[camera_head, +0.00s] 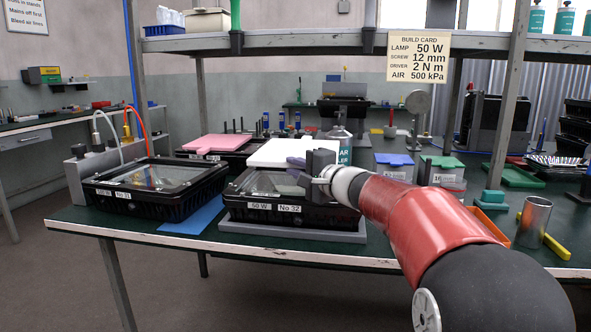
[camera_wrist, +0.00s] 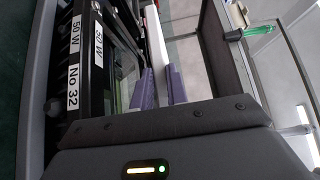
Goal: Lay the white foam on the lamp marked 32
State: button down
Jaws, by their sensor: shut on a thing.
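The lamp marked No 32 (camera_head: 315,214) is a black housing with a glass front. It lies face up on a grey stand at the middle of the bench. The white foam (camera_head: 282,151) is a flat, roughly level sheet above the far part of this lamp. My gripper (camera_head: 298,163) is shut on the foam's near right edge. In the wrist view the foam (camera_wrist: 157,48) shows edge-on between the two purple fingers of my gripper (camera_wrist: 162,88), beside the lamp labelled No 32 (camera_wrist: 90,60). The foam appears apart from the lamp.
A lamp marked 31 (camera_head: 148,207) lies to the left, with a blue sheet (camera_head: 196,217) between. Pink foam (camera_head: 216,142) lies behind. A spray bottle (camera_head: 340,135) stands behind the white foam. A shelf (camera_head: 300,42) spans above. A metal cup (camera_head: 534,220) stands right.

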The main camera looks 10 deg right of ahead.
aim_at(297, 199)
jog(key=shift+s+f+b, duration=0.1)
jog(key=shift+b, duration=0.2)
notch_tip(297, 199, down, 7)
jog(key=b, duration=0.8)
jog(key=c, duration=1.5)
grip_release()
jog(key=shift+d+f, duration=0.1)
jog(key=shift+o, duration=0.9)
jog(key=b+v, duration=0.1)
jog(key=v, duration=0.6)
jog(key=shift+s+d+r, duration=0.2)
jog(key=shift+s+r, duration=0.05)
jog(key=shift+r, duration=0.15)
jog(key=s+a+f+n+g+h+p, duration=0.1)
jog(key=s+a+f+n+g+p, duration=0.15)
jog(key=s+f, duration=0.45)
jog(key=s+a+f+n+g+h+p, duration=0.1)
jog(key=s+a+f+n+g+h, duration=0.2)
jog(key=s, duration=0.8)
jog(key=s+d+f+n+g+h+p, duration=0.1)
jog(key=s+d+f+n+g+h, duration=0.1)
jog(key=s+f, duration=0.3)
jog(key=s+d+f+n+g+h, duration=0.2)
jog(key=s+d+f+n+h, duration=0.1)
jog(key=s, duration=0.7)
notch_tip(297, 199, down, 2)
jog(key=shift+d+f+n+h+p, duration=0.1)
jog(key=shift+d+n+h+p, duration=0.15)
jog(key=shift+n+h+p, duration=0.2)
